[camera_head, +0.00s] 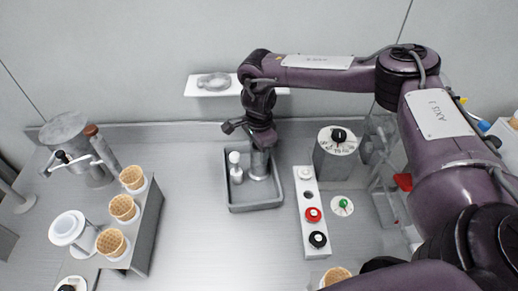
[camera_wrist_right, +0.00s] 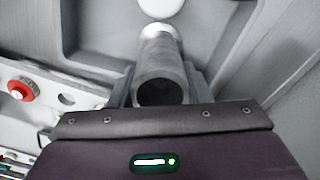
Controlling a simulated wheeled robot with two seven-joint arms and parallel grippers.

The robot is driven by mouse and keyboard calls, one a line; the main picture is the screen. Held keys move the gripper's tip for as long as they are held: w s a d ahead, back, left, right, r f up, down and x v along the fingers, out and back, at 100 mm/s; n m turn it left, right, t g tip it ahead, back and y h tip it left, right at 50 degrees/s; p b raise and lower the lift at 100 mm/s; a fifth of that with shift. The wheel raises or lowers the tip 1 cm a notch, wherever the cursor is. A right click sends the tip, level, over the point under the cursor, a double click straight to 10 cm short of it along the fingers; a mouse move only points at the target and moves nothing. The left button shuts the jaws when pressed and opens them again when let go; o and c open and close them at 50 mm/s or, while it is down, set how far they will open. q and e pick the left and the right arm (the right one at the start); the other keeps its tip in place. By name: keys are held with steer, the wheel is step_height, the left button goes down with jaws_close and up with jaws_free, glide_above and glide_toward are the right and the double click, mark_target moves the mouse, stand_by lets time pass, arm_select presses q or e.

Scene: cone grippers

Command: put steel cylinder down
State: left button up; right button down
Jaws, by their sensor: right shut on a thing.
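The steel cylinder (camera_head: 258,167) is upright inside the grey tray (camera_head: 255,208), towards its back right. I cannot tell for certain whether its base touches the tray floor. My right gripper (camera_head: 260,146) reaches down from above and is shut on the cylinder's upper part. In the right wrist view the cylinder (camera_wrist_right: 160,65) lies between the two fingers, with its dark round end facing the camera. A white-topped bottle-like object (camera_head: 236,172) stands just left of the cylinder in the tray. My left gripper is not in view.
A white strip with buttons (camera_head: 312,225) and a grey dial box (camera_head: 336,160) stand right of the tray. A cone rack (camera_head: 148,225) and a steel machine (camera_head: 72,140) are left. A wall shelf (camera_head: 205,90) is behind.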

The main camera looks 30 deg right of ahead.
steer(key=shift+f, duration=0.15)
steer(key=c, duration=0.8)
jaws_free()
steer(key=shift+o, duration=0.2)
